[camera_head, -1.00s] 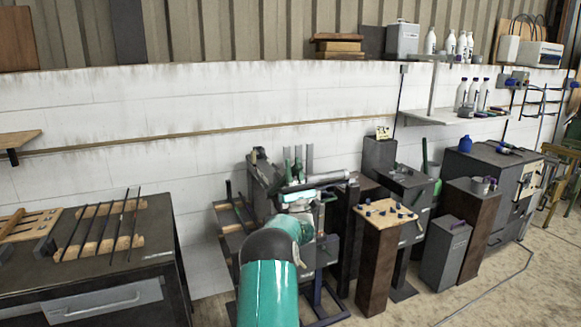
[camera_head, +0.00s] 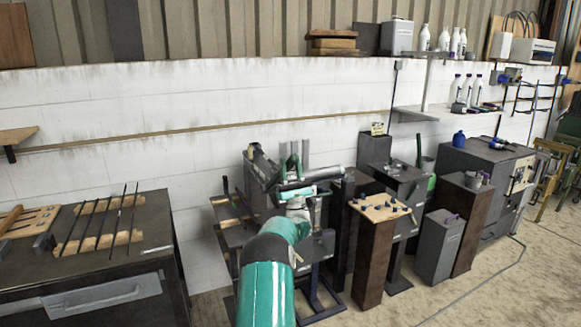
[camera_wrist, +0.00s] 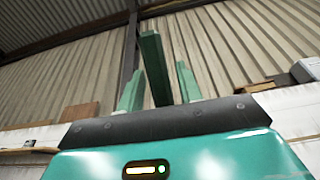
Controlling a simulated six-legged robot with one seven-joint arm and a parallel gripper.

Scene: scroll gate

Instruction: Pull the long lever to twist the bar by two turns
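My gripper (camera_head: 291,166) points up in front of the dark machine (camera_head: 228,215), its green fingers apart. In the wrist view, a tall green bar (camera_wrist: 155,70) stands between the two shorter fingers (camera_wrist: 159,88); it may be the long lever's handle. It overlaps or nearly meets the left finger, with a narrow gap on the right; contact cannot be told. In the head view, a dark slanted piece (camera_head: 262,165) stands just left of the fingers and a dark cylinder (camera_head: 328,174) lies to their right. My wrist hides much of the machine's middle.
A bench with dark rods (camera_head: 150,225) stands at left. A white block wall (camera_head: 120,120) is behind.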

